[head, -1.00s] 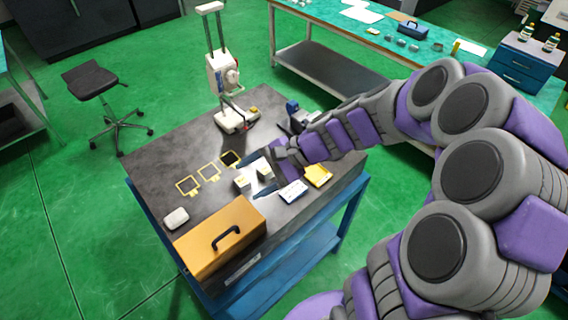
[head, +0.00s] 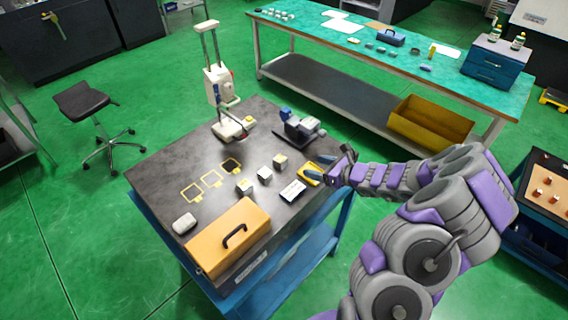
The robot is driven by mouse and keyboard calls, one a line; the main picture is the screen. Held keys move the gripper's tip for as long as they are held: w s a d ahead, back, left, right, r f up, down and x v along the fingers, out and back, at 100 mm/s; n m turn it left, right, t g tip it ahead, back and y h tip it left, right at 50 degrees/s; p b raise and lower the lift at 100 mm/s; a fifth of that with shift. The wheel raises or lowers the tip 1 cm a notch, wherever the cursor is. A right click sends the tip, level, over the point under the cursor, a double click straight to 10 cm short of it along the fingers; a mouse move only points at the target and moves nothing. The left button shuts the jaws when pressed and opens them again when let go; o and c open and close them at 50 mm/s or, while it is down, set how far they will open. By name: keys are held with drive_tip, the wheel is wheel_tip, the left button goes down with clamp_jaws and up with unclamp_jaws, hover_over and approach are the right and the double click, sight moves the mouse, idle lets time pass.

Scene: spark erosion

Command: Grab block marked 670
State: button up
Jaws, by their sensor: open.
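Three small metallic blocks stand in a slanting row on the dark tabletop: a near block (head: 244,187), a middle block (head: 264,174) and a far block (head: 280,161). Their markings are too small to read, so I cannot tell which is 670. My gripper (head: 318,171) is open and empty, at the right edge of the table. It is to the right of the blocks, apart from them, over or beside a yellow item (head: 309,169) that it partly covers.
A white card (head: 293,191) lies between the blocks and the front edge. An orange case (head: 228,236), a white rounded item (head: 185,222), a vise-like tool (head: 299,127) and a white stand machine (head: 226,125) are on the table. Yellow outlined squares (head: 212,178) are left of the blocks.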

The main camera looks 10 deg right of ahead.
sight(283, 161)
drive_tip(key=x, duration=0.3)
drive_tip(key=a+b+x, duration=0.1)
drive_tip(key=x, duration=0.3)
drive_tip(key=s+x, duration=0.1)
drive_tip(key=x, duration=0.2)
drive_tip(key=shift+w+a+r, duration=0.1)
drive_tip(key=shift+w+a, duration=0.05)
drive_tip(key=shift+a, duration=0.3)
drive_tip(key=shift+w+d+f, duration=0.3)
drive_tip(key=shift+w, duration=0.2)
drive_tip(key=b+x, duration=0.1)
drive_tip(key=x, duration=0.3)
drive_tip(key=shift+w+a+f, duration=0.1)
drive_tip(key=shift+a+f, duration=0.2)
drive_tip(key=shift+a, duration=0.05)
drive_tip(key=shift+w+a, duration=0.1)
drive_tip(key=shift+a, duration=0.3)
drive_tip(key=shift+d, duration=0.5)
drive_tip(key=shift+c, duration=1.2)
drive_tip(key=shift+d, duration=0.25)
drive_tip(key=shift+c, duration=1.4)
drive_tip(key=shift+a+r, duration=0.1)
drive_tip(key=shift+a, duration=0.45)
drive_tip(key=c, duration=0.6)
